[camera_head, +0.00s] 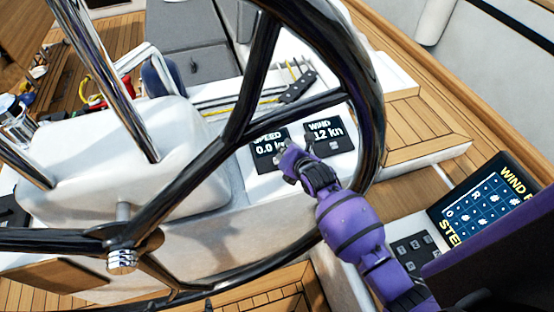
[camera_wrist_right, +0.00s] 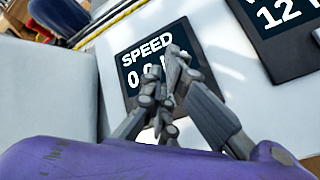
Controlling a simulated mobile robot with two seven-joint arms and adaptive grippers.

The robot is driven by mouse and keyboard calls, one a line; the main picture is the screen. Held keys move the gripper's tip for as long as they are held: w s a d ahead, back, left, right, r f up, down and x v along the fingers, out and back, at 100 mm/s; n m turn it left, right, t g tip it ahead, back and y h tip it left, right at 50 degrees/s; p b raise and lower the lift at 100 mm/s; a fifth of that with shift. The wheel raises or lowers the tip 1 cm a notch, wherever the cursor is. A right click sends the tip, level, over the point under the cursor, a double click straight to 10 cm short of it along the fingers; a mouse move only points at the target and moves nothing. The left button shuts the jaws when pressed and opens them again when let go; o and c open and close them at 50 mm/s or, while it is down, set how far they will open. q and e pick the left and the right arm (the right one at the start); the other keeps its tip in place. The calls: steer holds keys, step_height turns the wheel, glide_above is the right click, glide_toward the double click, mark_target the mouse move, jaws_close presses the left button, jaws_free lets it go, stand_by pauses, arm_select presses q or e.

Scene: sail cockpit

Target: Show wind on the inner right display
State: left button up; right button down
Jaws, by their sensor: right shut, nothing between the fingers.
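Two small dark displays sit side by side on the white console behind the steering wheel. The left one (camera_head: 268,143) reads "SPEED 0.0 kn", its unit partly hidden by my gripper. The right one (camera_head: 338,131) reads "WIND 12 kn". My right gripper (camera_head: 285,148) is shut and empty, reaching through the wheel. Its fingertips (camera_wrist_right: 178,58) overlap the speed display (camera_wrist_right: 133,55) in the right wrist view; I cannot tell whether they touch it. The wind display (camera_wrist_right: 275,30) is cut off at that view's upper right. My left gripper is not in view.
A bigger screen (camera_head: 487,200) and a button panel (camera_head: 415,250) stand at the right. Ropes and a dark clutch (camera_head: 297,86) lie beyond the displays.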

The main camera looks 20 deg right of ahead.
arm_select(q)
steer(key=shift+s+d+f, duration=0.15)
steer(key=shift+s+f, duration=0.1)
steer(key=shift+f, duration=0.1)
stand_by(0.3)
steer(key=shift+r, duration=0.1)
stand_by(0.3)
arm_select(e)
steer(key=shift+f, duration=0.5)
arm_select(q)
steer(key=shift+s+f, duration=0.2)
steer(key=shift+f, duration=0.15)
arm_select(e)
steer(key=shift+w, duration=0.1)
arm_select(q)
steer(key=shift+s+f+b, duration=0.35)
arm_select(e)
steer(key=shift+w+f, duration=0.1)
steer(key=shift+f, duration=0.3)
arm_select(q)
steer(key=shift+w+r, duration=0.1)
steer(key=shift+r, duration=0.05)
arm_select(e)
steer(key=shift+r+p, duration=0.65)
steer(key=shift+r, duration=0.3)
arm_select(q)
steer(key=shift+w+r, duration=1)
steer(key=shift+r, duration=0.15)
arm_select(e)
steer(key=shift+s, duration=0.25)
